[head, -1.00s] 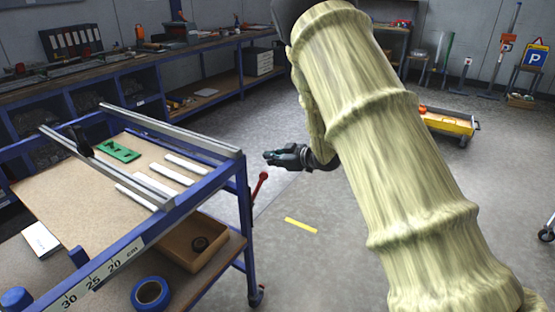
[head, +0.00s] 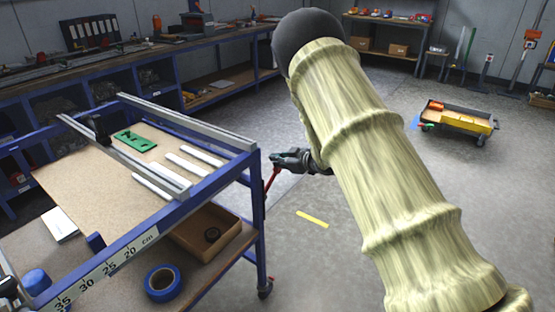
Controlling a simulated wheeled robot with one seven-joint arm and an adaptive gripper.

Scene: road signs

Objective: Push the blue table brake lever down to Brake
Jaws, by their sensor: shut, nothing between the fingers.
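The blue table (head: 203,192) stands at the left, with a metal guide rail and a ruler strip along its edge. Its brake lever (head: 271,181) is a red handle beside the table's right corner leg, slanting up and to the right. My gripper (head: 280,160) is shut and empty, at the upper end of the lever. It covers the lever's top, and I cannot tell whether they touch. No Brake marking is readable in this view.
A green plate (head: 135,141) and white strips (head: 187,166) lie on the tabletop. A cardboard box (head: 205,232) and blue tape roll (head: 162,283) sit on the lower shelf. A yellow cart (head: 457,117) stands at the back right. The floor right of the table is mostly clear.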

